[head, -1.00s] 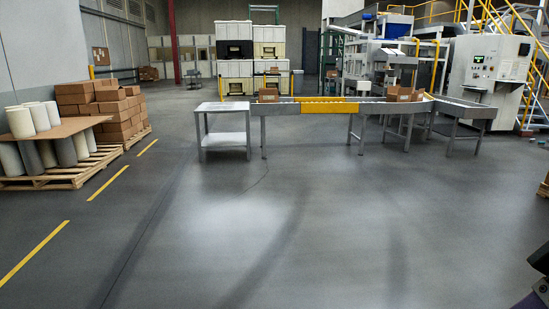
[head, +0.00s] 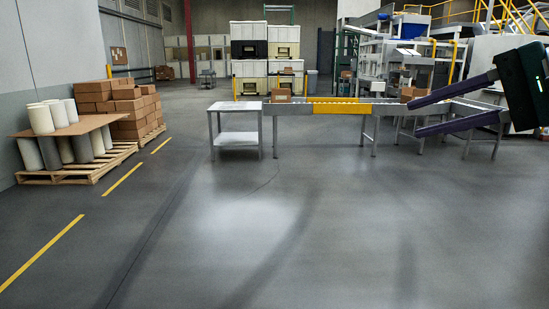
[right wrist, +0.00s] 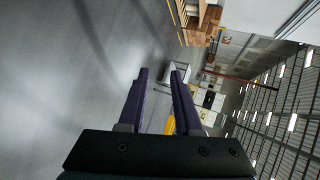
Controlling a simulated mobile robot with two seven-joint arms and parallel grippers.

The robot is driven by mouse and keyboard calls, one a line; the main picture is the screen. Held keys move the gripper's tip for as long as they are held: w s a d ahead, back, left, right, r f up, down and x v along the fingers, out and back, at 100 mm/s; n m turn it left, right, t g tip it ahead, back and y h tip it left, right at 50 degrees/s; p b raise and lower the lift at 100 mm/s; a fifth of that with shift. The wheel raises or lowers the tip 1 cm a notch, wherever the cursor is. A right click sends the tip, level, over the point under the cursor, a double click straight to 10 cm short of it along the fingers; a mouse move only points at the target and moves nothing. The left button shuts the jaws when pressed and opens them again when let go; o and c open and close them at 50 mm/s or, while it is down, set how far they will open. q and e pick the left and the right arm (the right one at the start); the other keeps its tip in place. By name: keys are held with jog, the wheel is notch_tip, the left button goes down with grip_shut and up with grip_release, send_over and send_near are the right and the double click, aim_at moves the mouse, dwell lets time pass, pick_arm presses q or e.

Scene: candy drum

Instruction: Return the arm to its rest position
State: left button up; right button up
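My right gripper (head: 411,120) reaches in from the right edge of the head view. It has a dark green body and two long purple fingers, spread apart with nothing between them. It is raised in the air and covers part of the conveyor's right end. The same two fingers show in the right wrist view (right wrist: 159,74), apart and empty, with open floor and the distant hall beyond. My left gripper is not in view.
A conveyor (head: 336,107) with cardboard boxes (head: 282,95) and a small metal table (head: 236,137) stand ahead. A pallet (head: 75,171) with rolls and stacked cartons (head: 118,104) is at left. The grey floor in front is clear.

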jog(key=w+d+m+t+h, duration=0.1)
jog(key=w+d+m+t, duration=0.15)
jog(key=d+m, duration=0.4)
jog(key=w+d+r+m+t+h, duration=0.2)
jog(key=d+r+m+t+h, duration=0.85)
jog(key=m, duration=0.85)
jog(key=s+d+m+g+h, duration=0.2)
jog(key=d+m+g+h, duration=0.4)
jog(key=d+m, duration=0.8)
jog(key=s+d+f+m+g, duration=0.1)
jog(key=s+f+m+g, duration=0.5)
jog(key=f+m, duration=0.4)
jog(key=s+d+f+m+g, duration=0.1)
jog(key=s+f+m+g, duration=0.5)
jog(key=m, duration=0.6)
jog(key=s+a+f+n+g+y, duration=0.1)
jog(key=s+a+f+y, duration=0.3)
jog(key=a+f, duration=0.65)
jog(key=s+a+f+n+y, duration=0.15)
jog(key=s+a+f, duration=0.5)
jog(key=a, duration=0.65)
jog(key=s+a+y, duration=0.4)
jog(key=s+a, duration=0.8)
notch_tip(320, 180, up, 42)
jog(key=p, duration=4)
jog(key=shift+w+d+f+m, duration=0.15)
jog(key=shift+d+f+m, duration=0.1)
jog(key=shift+m, duration=0.05)
